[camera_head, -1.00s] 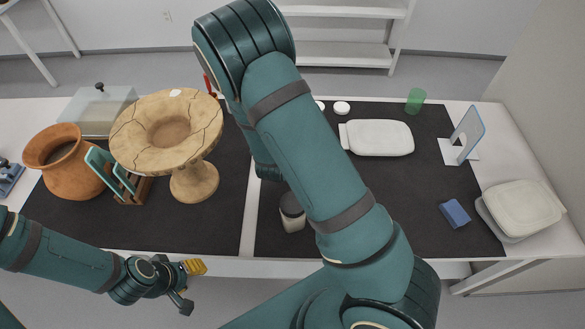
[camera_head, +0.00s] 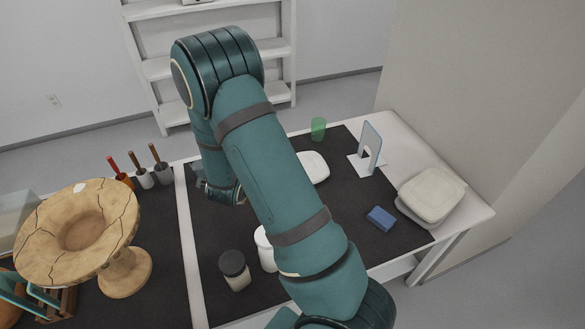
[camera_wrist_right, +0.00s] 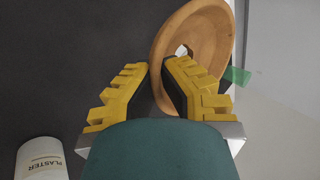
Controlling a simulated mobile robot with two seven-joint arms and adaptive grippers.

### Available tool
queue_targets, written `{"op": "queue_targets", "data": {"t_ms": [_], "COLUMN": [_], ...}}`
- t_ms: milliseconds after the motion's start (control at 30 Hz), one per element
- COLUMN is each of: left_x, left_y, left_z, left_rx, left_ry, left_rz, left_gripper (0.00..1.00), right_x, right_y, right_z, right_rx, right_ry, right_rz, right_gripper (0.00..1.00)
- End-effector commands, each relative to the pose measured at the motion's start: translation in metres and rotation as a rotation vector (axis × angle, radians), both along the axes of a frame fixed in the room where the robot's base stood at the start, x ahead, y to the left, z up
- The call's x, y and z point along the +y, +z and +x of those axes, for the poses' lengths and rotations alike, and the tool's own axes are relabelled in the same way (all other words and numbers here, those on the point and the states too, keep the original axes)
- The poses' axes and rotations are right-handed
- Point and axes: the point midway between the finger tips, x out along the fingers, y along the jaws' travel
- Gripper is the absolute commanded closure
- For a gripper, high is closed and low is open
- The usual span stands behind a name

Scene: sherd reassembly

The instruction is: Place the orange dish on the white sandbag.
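The orange dish (camera_wrist_right: 210,28) is a shallow wood-coloured bowl, seen tilted in the right wrist view. My right gripper (camera_wrist_right: 157,68) has its yellow-padded fingers close together, one on each side of the dish's near rim, and looks shut on it. Whether the dish is clear of the mat cannot be told. The white sandbag (camera_head: 314,167) lies flat on the dark mat, partly hidden behind my right forearm.
A green cup (camera_head: 318,128) and a blue-white stand (camera_head: 371,146) are at the back. A blue block (camera_head: 381,218) and a pale stacked slab (camera_head: 432,193) lie right. A dark-lidded jar (camera_head: 235,270) and white plaster tub (camera_wrist_right: 42,158) stand nearer. A large cracked bowl (camera_head: 80,235) stands left.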

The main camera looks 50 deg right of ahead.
Motion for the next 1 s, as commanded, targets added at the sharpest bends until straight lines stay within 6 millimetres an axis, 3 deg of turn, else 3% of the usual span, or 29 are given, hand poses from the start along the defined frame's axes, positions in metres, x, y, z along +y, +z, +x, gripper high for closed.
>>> {"op": "queue_targets", "data": {"t_ms": [33, 300, 500, 733, 1000], "left_x": [0.000, 0.001, 0.001, 0.001, 0.000], "left_y": [0.002, 0.008, 0.011, 0.011, -0.002], "left_z": [0.001, 0.002, 0.003, 0.004, 0.000], "left_rx": [-0.001, -0.006, -0.008, -0.009, 0.000], "left_ry": [0.001, 0.004, 0.006, 0.007, 0.000], "left_rz": [0.000, 0.002, 0.002, 0.002, 0.000], "left_gripper": [0.53, 0.53, 0.53, 0.53, 0.53], "right_x": [-0.018, -0.103, -0.157, -0.185, -0.187], "right_y": [0.003, 0.018, 0.033, 0.039, -0.006], "right_z": [-0.001, -0.013, -0.029, -0.039, -0.041], "right_rx": [-0.003, -0.008, -0.009, -0.008, -0.003], "right_ry": [-0.015, -0.052, -0.073, -0.080, -0.082], "right_rz": [0.001, 0.004, 0.007, 0.009, 0.012], "right_gripper": [1.00, 1.00, 1.00, 1.00, 1.00]}}
